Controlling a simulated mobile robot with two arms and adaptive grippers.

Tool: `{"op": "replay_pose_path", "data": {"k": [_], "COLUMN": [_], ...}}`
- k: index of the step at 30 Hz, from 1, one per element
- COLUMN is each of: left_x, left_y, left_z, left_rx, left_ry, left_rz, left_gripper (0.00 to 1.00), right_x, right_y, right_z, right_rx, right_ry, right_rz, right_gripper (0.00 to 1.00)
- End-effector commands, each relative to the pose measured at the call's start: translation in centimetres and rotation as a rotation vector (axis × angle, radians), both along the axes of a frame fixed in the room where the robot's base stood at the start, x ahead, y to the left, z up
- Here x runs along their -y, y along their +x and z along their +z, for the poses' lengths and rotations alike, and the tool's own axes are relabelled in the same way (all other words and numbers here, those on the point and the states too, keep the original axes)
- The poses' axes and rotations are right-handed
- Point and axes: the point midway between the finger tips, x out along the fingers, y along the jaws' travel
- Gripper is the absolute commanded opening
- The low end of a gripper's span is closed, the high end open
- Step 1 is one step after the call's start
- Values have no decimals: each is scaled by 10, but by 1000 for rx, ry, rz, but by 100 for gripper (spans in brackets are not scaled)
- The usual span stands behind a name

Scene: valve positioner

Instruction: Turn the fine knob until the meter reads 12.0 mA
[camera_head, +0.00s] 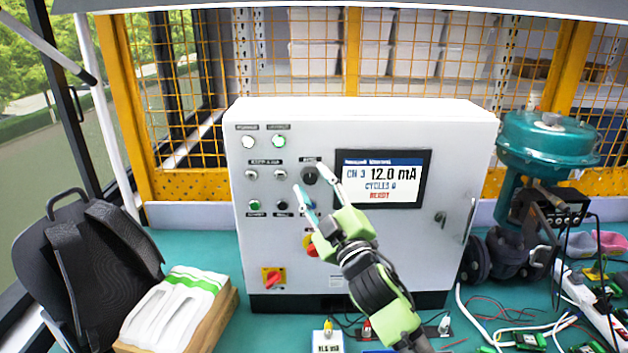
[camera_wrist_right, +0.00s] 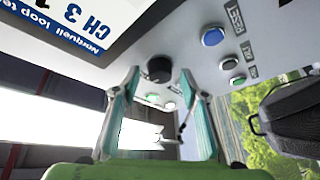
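A white control cabinet (camera_head: 290,235) stands on the bench. Its display (camera_head: 380,179) reads CH 3, 12.0 mA, CYCLES 0 and READY; part of it shows in the wrist view (camera_wrist_right: 80,30). A round black knob (camera_head: 310,175) sits left of the display; its label is too small to read. My right gripper (camera_head: 311,179) is open in front of the panel, its fingertips on either side of the knob. In the right wrist view the knob (camera_wrist_right: 159,69) lies between the fingertips with gaps on both sides. My left gripper is not in view.
A small box (camera_head: 328,342) with a blurred mA readout stands at the front. A backpack (camera_head: 90,260) is at left, a teal valve actuator (camera_head: 545,140) and cables at right.

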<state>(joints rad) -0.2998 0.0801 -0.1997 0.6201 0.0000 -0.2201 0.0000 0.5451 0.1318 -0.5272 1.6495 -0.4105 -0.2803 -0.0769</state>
Motion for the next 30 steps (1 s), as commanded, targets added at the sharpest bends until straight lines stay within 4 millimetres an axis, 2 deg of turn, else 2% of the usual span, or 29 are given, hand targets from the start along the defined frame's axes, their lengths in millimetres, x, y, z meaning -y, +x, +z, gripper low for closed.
{"op": "replay_pose_path", "data": {"k": [11, 15, 16, 23, 30], "left_x": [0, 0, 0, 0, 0], "left_y": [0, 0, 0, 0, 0], "left_z": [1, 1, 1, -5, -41], "left_rx": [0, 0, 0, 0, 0], "left_ry": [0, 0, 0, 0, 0], "left_rz": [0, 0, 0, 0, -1], "left_gripper": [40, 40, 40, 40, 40], "right_x": [-2, -2, -2, -3, -4], "right_y": [5, 5, 5, 4, 4], "right_z": [1, 1, 1, -2, -8], "right_rx": [0, 0, -1, -2, -1], "right_ry": [1, 1, 1, 19, 162], "right_rz": [0, 0, 0, 1, 1], "right_gripper": [40, 6, 2, 2, 2]}}
